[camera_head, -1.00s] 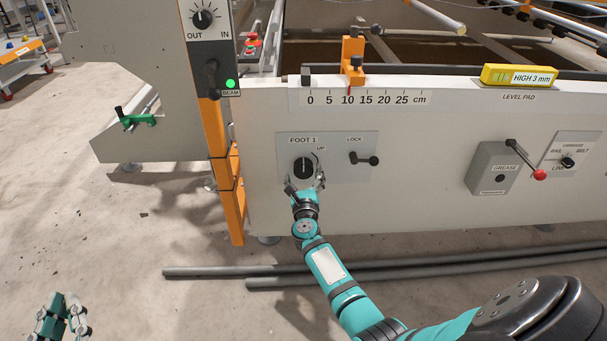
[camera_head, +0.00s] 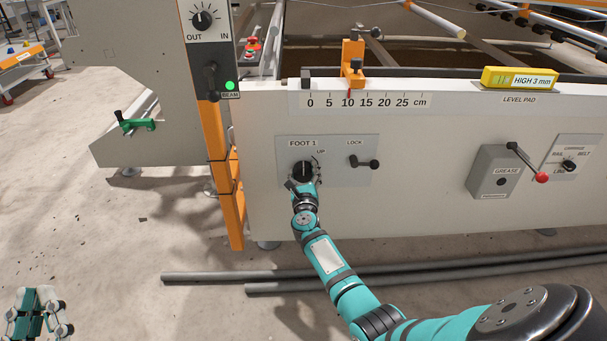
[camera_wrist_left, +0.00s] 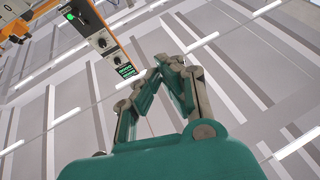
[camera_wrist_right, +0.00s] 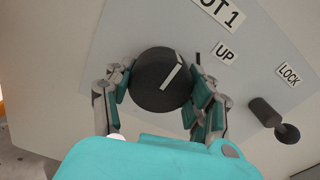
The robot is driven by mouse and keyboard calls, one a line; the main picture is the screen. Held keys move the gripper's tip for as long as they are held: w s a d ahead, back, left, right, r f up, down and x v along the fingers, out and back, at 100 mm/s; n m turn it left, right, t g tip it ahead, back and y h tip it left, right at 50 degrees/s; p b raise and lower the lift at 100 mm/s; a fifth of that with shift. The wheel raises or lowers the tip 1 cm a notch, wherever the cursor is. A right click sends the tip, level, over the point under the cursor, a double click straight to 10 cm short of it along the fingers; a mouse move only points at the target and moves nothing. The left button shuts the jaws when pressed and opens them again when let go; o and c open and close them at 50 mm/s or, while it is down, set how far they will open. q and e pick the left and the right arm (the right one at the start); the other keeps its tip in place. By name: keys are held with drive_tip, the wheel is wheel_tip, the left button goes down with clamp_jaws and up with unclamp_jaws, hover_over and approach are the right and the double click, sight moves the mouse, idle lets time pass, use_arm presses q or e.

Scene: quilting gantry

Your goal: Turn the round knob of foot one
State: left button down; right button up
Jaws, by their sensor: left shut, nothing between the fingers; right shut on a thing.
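The round black knob (camera_head: 302,170) of foot one sits on a grey plate (camera_head: 340,150) labelled FOOT 1, with an UP mark at its upper right. In the right wrist view the knob (camera_wrist_right: 160,80) shows a white pointer line tilted toward the upper right. My right gripper (camera_head: 304,181) is shut on the knob, its fingers on both sides of it in the right wrist view (camera_wrist_right: 158,88). My left gripper (camera_head: 38,305) is shut and empty, low at the far left. In the left wrist view its fingertips (camera_wrist_left: 163,68) are close together.
A black LOCK lever (camera_head: 365,163) is right of the knob on the same plate. Further right are a GREASE box (camera_head: 494,172) with a red-tipped lever. An orange post (camera_head: 228,180) stands left. Grey pipes (camera_head: 400,278) lie on the floor below.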

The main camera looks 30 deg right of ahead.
drive_tip(key=c, duration=0.3)
use_arm(q)
drive_tip(key=shift+w+f, duration=0.1)
